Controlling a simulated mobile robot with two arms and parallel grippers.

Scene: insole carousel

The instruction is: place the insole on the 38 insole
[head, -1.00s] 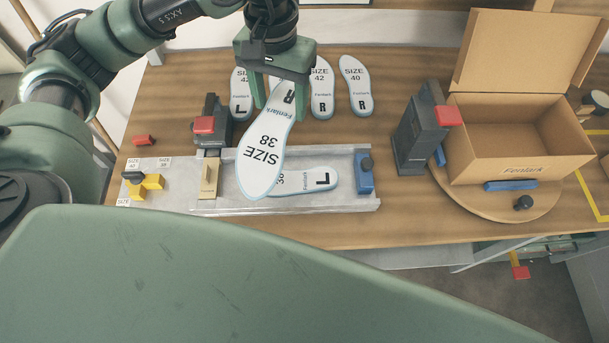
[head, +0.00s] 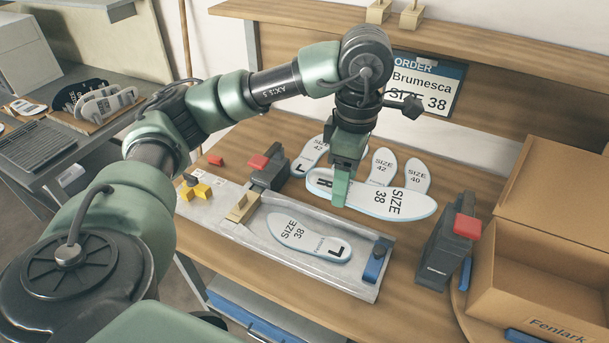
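My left gripper (head: 341,190) is shut across the heel part of a white insole (head: 385,200) marked SIZE 38, with a blue-grey edge. It holds the insole about flat above the bench, toe pointing right. The other 38 insole (head: 308,240), marked L, lies in the grey metal tray (head: 362,288), toe to the left and heel to the right. The held insole is apart from it, behind and to its right in the picture. My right gripper is not in view.
More insoles, sizes 42 (head: 381,166) and 40 (head: 416,175), lie behind the held one. Dark blocks with red tops stand left (head: 268,170) and right (head: 449,243). A blue clamp (head: 376,262) sits at the tray's right end. An open carton (head: 535,290) is at right.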

